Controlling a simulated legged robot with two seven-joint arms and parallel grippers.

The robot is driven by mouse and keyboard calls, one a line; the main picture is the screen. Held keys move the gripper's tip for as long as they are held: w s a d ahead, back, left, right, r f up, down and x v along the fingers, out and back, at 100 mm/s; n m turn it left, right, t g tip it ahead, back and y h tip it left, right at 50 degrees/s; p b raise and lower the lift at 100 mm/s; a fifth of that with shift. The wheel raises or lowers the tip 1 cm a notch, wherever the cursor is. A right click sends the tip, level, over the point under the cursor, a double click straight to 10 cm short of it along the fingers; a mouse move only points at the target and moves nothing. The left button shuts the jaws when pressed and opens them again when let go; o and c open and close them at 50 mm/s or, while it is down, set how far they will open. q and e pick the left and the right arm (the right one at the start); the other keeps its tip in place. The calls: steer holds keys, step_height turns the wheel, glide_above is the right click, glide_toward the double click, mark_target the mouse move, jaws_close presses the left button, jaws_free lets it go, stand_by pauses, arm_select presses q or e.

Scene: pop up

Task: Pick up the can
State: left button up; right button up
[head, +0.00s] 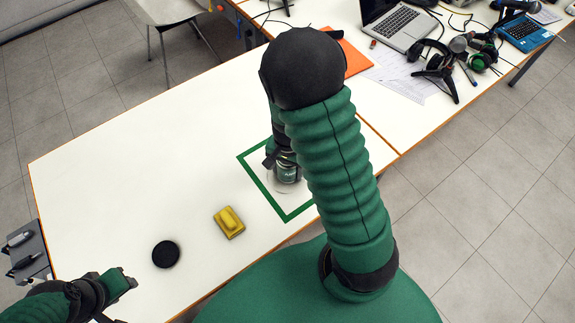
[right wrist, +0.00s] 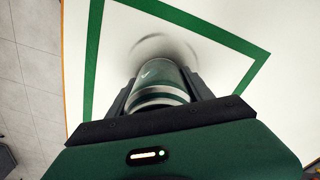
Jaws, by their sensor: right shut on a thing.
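The can (right wrist: 158,82) is green with a pale band and stands between the two fingers of my right gripper (right wrist: 160,90) in the right wrist view. The fingers press on it from both sides. In the head view the can (head: 287,173) shows partly below my right gripper (head: 282,160), inside a green square outline on the white table. My arm hides part of that square. I cannot tell whether the can touches the table.
A yellow block (head: 229,222) and a black round disc (head: 166,254) lie on the white table (head: 130,170) left of the square. A laptop (head: 398,22), headphones (head: 428,55) and papers crowd the far table. The table's left part is clear.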

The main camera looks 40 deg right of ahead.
steer(key=shift+d, duration=0.15)
steer(key=c, duration=0.7)
steer(key=shift+o, duration=0.2)
steer(key=shift+r, duration=0.1)
